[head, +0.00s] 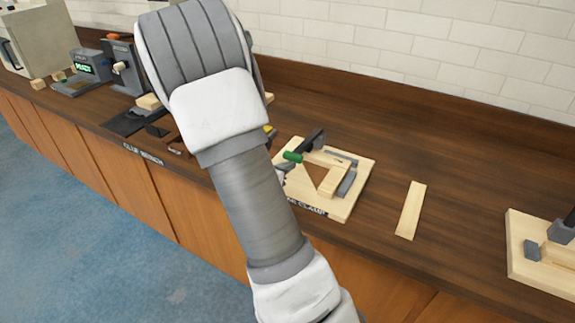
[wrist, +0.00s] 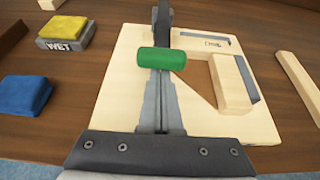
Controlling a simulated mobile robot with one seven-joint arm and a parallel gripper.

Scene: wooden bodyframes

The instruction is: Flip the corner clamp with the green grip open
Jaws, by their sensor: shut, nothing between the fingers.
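The corner clamp's green grip (wrist: 162,60) lies across the end of a dark clamp arm (wrist: 162,18) in the wrist view; it also shows in the head view (head: 292,157). The clamp sits on a pale wooden board (head: 338,205) with wooden frame pieces (wrist: 230,83) and grey corner stops (wrist: 245,78). My gripper (wrist: 163,128) is shut and empty, its fingers pointing at the grip from the front. The fingertips are at or just under the grip; I cannot tell whether they touch. In the head view my arm hides most of my gripper.
A loose wooden strip (head: 411,210) lies right of the board. Another board with a clamp (head: 541,255) stands at the far right. A blue block (wrist: 26,94) and a yellow-topped block marked WET (wrist: 66,32) lie left. Bare counter (head: 455,180) lies between the boards.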

